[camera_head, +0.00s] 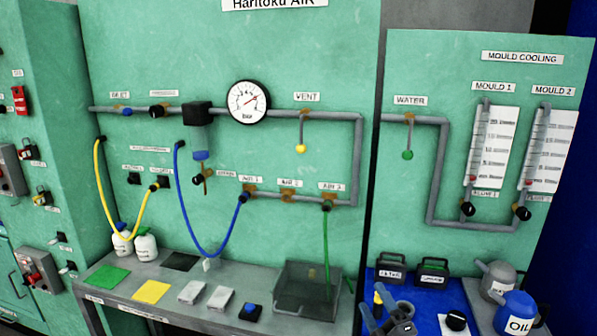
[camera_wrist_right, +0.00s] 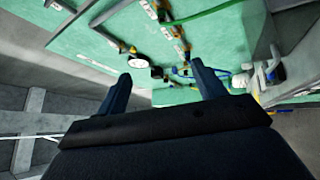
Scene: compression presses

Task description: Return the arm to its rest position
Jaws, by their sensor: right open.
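My right gripper (camera_head: 385,316) shows at the bottom edge of the head view, in front of the blue surface at the right. Its two dark fingers stand apart. In the right wrist view the gripper (camera_wrist_right: 161,82) is open, with nothing between the fingers. Beyond them the green panel with its gauge (camera_wrist_right: 136,62) shows tilted. My left gripper is in neither view.
A grey bench (camera_head: 180,307) carries coloured pads, white blocks and a clear grey bin (camera_head: 306,292). Pipes and hoses run along the panels behind.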

